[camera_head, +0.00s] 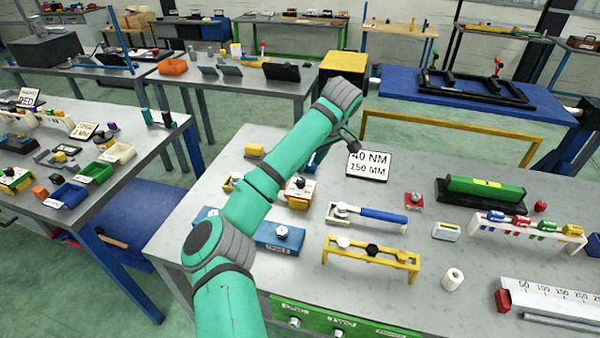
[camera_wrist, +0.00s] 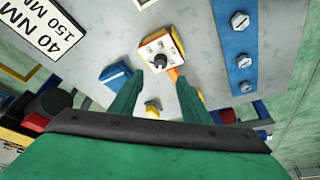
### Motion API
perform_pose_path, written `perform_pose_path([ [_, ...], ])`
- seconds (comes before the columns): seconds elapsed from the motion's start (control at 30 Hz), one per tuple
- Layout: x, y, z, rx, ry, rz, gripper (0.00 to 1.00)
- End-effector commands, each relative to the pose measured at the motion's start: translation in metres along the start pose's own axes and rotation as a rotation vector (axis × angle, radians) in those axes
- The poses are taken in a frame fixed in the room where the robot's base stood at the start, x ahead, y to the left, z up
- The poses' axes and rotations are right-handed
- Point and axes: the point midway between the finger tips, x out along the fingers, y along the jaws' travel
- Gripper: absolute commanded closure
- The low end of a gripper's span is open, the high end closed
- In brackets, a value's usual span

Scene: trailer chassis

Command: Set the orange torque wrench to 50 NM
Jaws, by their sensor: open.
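A small box with a white dial face, a dark knob and orange sides (camera_head: 298,192) stands on the workbench, partly beside my arm. In the wrist view the dial face (camera_wrist: 160,48) and knob show just beyond my fingertips, with an orange part near the right finger. I cannot tell for sure that this is the orange torque wrench, and the dial marks are too small to read. My gripper (camera_wrist: 159,76) is open, its two green fingers pointing toward the dial box with nothing clearly held between them. My arm hides the gripper in the head view.
A sign (camera_head: 368,166) reads 40 NM, 150 MM. A blue bar with bolts (camera_head: 280,236) lies in front of the dial box. A blue-handled tool (camera_head: 383,216), a yellow rack (camera_head: 370,256) and a green block (camera_head: 482,188) stand to the right.

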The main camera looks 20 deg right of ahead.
Motion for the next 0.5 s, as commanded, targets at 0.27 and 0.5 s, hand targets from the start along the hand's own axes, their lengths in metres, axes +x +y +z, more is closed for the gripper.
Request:
perform_pose_path([
  [0.27, 0.047, -0.002, 0.000, -0.002, -0.001, -0.004, 0.57],
  [0.5, 0.083, -0.001, 0.000, 0.000, 0.000, -0.002, 0.57],
])
